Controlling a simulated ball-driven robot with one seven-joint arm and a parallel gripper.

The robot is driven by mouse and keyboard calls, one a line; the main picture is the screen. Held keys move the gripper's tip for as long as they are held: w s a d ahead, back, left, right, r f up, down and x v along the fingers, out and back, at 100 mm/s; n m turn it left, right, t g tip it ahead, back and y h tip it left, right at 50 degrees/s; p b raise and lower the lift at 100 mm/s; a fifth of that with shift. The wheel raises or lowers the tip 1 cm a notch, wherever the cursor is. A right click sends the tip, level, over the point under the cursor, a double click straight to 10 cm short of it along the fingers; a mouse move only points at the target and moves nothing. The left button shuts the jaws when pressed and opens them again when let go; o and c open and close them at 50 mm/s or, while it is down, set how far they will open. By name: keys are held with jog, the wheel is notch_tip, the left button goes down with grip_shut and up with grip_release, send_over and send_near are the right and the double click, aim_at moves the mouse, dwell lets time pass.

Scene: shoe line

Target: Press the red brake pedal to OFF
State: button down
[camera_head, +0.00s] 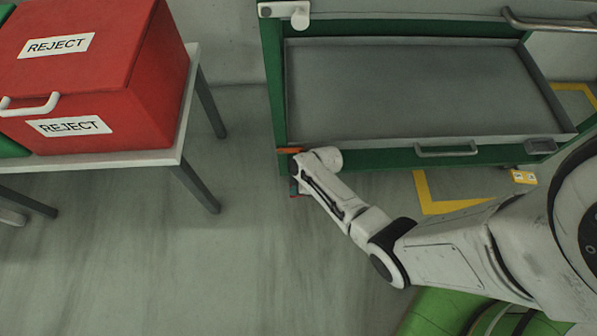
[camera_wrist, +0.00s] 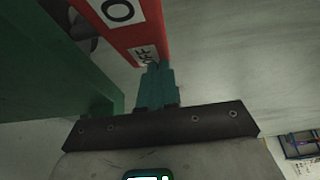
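The red brake pedal (camera_wrist: 153,27) shows at the top of the wrist view as a red bar with white labels, one with a circle and one reading OFF. My gripper (camera_wrist: 158,72) has its two teal fingers together, with nothing seen between them. Their tips overlap the lower end of the pedal, by the OFF label; I cannot tell whether they touch it. In the head view my gripper is mostly hidden behind my wrist, beside the lower left corner of the green cabinet (camera_head: 274,90).
A red REJECT box (camera_head: 100,90) stands on a table (camera_head: 170,157) at left. A green panel (camera_wrist: 55,75) lies close left of my fingers. Floor between table and cabinet is clear.

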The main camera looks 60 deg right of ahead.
jog(key=shift+s, duration=0.1)
jog(key=p+v, duration=0.3)
jog(key=v, duration=0.2)
jog(key=shift+r+p, duration=0.25)
jog(key=shift+p, duration=0.1)
jog(key=s+d+p, duration=0.1)
jog(key=s+d, duration=0.6)
jog(key=s, duration=0.2)
jog(key=shift+s+d+f+p, duration=0.15)
jog(key=shift+s+f+p, duration=0.1)
jog(key=shift+p, duration=0.15)
jog(key=shift+w, duration=0.1)
jog(key=s+a+r+m+g+h, duration=0.1)
jog(key=a+r+m, duration=0.2)
jog(key=a+r, duration=0.35)
jog(key=s+a+r+m+g+h, duration=0.1)
jog(key=s+a+r+m, duration=0.15)
jog(key=r, duration=0.75)
jog(key=s+a+r+m+g+h, duration=0.1)
jog(key=a+r+m, duration=0.1)
jog(key=a+r, duration=0.45)
notch_tip(320, 180, up, 33)
jog(key=d+p, duration=0.1)
jog(key=p, duration=2.9)
jog(key=shift+d+p, duration=0.15)
jog(key=shift+p, duration=0.15)
jog(key=shift+m, duration=0.25)
